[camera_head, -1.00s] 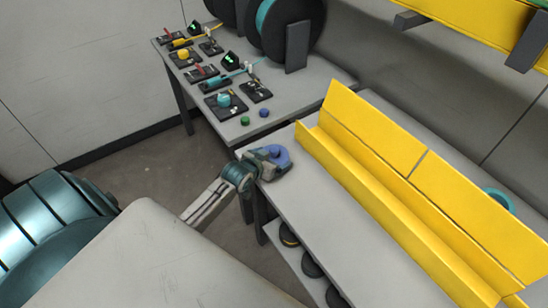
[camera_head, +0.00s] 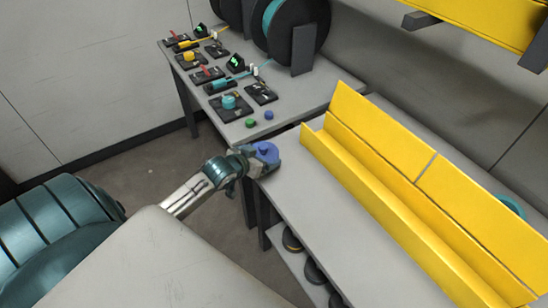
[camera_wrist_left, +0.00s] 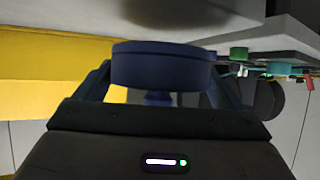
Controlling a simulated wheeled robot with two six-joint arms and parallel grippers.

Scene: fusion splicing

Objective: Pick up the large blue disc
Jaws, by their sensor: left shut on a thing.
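The large blue disc (camera_head: 266,152) is at the tip of my left gripper (camera_head: 262,160), by the near left corner of the table with the yellow channel. In the left wrist view the disc (camera_wrist_left: 163,66) fills the space between the two fingers, seen edge-on and dark blue. My left gripper (camera_wrist_left: 163,88) is shut on it. The head view does not clearly show whether the disc touches the table top. My right gripper is in neither view.
A long yellow channel (camera_head: 400,190) runs along the table. On the far table (camera_head: 235,128) stand several small devices, a green button (camera_head: 251,123), a small blue button (camera_head: 269,115) and large black reels (camera_head: 285,35). Dark round things (camera_head: 314,270) lie on a lower shelf.

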